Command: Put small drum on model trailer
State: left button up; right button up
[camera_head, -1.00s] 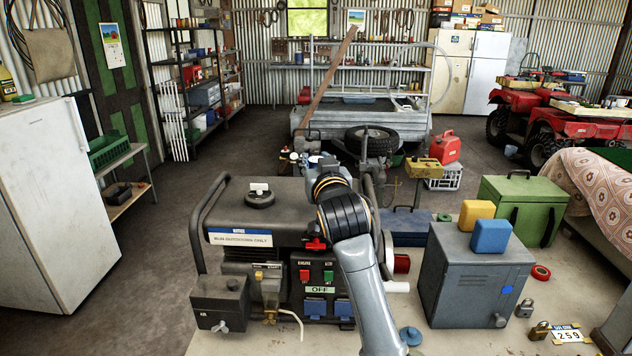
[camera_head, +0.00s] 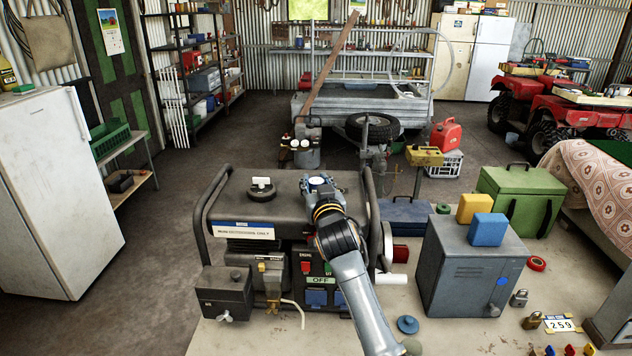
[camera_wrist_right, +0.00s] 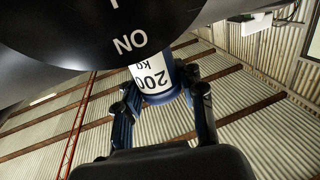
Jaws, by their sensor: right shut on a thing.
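My right gripper (camera_head: 319,181) is over the top right part of the generator in the head view. In the right wrist view its fingers (camera_wrist_right: 163,108) are shut on a small blue drum (camera_wrist_right: 153,84) with a white "200 kg" label. The drum (camera_head: 319,180) shows only as a small blue and white patch at the gripper in the head view. A grey trailer (camera_head: 365,106) with a spare wheel stands at the back. I cannot make out a separate model trailer. My left gripper is not in view.
The generator (camera_head: 285,225) stands below my right arm, with a black cap (camera_head: 262,188) on top. A grey metal cabinet (camera_head: 470,268) with a yellow and a blue block stands to the right. A yellow-topped stand (camera_head: 424,157) is behind. Padlocks and small pieces lie at the front right.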

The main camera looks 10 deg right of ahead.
jog(key=shift+f, duration=0.3)
jog(key=o, duration=1.3)
jog(key=shift+c, duration=0.2)
